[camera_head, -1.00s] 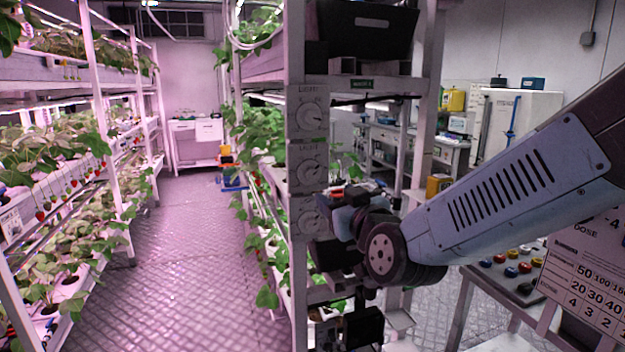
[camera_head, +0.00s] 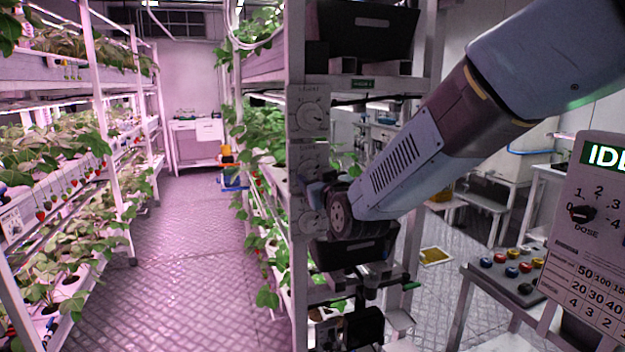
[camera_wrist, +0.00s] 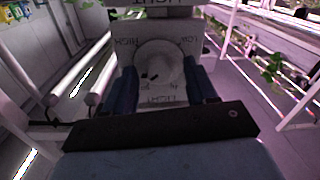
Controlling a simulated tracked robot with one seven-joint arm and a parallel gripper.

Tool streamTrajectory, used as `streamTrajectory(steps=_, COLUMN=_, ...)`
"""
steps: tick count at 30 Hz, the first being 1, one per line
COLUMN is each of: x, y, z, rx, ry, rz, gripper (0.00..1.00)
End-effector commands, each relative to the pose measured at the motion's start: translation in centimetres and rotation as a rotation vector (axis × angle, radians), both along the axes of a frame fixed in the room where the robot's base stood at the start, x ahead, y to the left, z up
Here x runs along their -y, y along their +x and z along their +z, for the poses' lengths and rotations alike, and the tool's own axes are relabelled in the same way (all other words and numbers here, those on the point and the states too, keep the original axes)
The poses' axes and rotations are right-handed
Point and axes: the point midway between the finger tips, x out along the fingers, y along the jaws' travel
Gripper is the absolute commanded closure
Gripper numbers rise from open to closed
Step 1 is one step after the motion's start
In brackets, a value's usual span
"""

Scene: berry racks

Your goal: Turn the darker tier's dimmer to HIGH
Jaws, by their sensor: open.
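Several light dimmer panels with round dials run down the white rack post in the head view. The top dimmer (camera_head: 310,116) shows clearly. The middle dimmer (camera_head: 312,158) and lower dimmer (camera_head: 309,221) are partly covered by my gripper (camera_head: 318,188). In the wrist view my gripper (camera_wrist: 161,70) is open, one blue finger on each side of a white dial (camera_wrist: 160,62). HIGH is lettered at the dial's left and LOW at its right, with the lettering inverted. Finger contact is unclear. I cannot tell whether this dial is the middle or lower one, nor which tier is darker.
Planted racks line the left side (camera_head: 60,190) and stand behind the post. The aisle floor (camera_head: 185,250) is clear. A button box (camera_head: 512,268) and a dose sign (camera_head: 590,230) stand at right. A black bin (camera_head: 360,30) sits on the rack's upper shelf.

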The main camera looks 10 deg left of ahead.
Motion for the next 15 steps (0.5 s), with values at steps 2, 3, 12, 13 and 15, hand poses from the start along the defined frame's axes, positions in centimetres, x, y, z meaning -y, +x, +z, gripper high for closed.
streamTrajectory(steps=2, x=-0.12, y=0.19, z=-0.01, rx=0.000, ry=0.000, rz=0.000, gripper=0.43)
streamTrajectory(steps=3, x=-0.13, y=0.25, z=-0.01, rx=0.000, ry=0.000, rz=0.000, gripper=0.43)
streamTrajectory(steps=12, x=-0.10, y=0.28, z=-0.02, rx=-0.001, ry=0.000, rz=-0.001, gripper=0.50)
streamTrajectory(steps=13, x=-0.10, y=0.27, z=-0.02, rx=-0.001, ry=0.000, rz=-0.001, gripper=0.53)
streamTrajectory(steps=15, x=-0.09, y=0.28, z=-0.02, rx=-0.001, ry=0.000, rz=-0.001, gripper=0.59)
